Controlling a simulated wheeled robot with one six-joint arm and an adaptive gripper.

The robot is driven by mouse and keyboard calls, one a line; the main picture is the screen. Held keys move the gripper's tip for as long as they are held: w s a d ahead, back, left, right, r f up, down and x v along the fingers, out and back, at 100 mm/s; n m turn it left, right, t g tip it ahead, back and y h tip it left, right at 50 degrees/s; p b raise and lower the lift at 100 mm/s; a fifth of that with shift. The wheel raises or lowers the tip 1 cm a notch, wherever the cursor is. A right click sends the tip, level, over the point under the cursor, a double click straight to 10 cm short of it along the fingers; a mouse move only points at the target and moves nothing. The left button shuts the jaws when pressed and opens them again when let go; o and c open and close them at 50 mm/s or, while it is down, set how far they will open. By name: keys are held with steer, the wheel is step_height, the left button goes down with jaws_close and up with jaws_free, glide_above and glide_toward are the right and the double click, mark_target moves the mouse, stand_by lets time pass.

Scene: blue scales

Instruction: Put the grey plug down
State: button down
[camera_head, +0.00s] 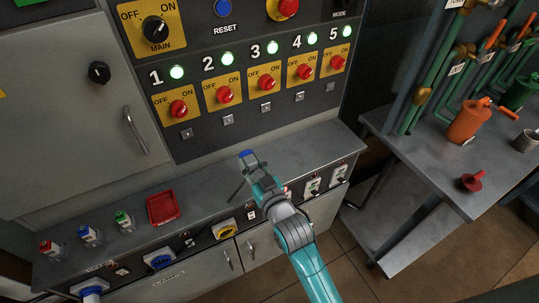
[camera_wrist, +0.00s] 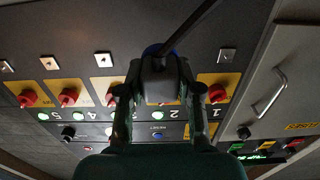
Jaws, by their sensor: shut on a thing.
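My gripper (camera_head: 256,170) is shut on the grey plug (camera_head: 250,163). The plug has a blue end that faces the control panel, and a dark cable hangs from it to the lower left. In the wrist view the plug (camera_wrist: 158,82) sits between the two fingers, with its cable (camera_wrist: 190,28) running to the upper right. The gripper holds it in front of the panel, over the grey counter (camera_head: 215,195). The height of the plug above the counter is hard to tell. The fingers hide part of the plug.
A red tray (camera_head: 162,207) lies on the counter, left of my gripper. Small red, blue and green-topped items (camera_head: 88,235) stand farther left. The panel's red switches (camera_head: 265,83) are behind. A metal table (camera_head: 435,170) with an orange can (camera_head: 467,122) stands right.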

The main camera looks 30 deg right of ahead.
step_height(320, 180, down, 10)
steer(key=shift+w, duration=0.15)
stand_by(0.4)
steer(key=shift+f, duration=0.1)
steer(key=c, duration=0.8)
jaws_free()
steer(key=s, duration=1.2)
steer(key=shift+s, duration=0.1)
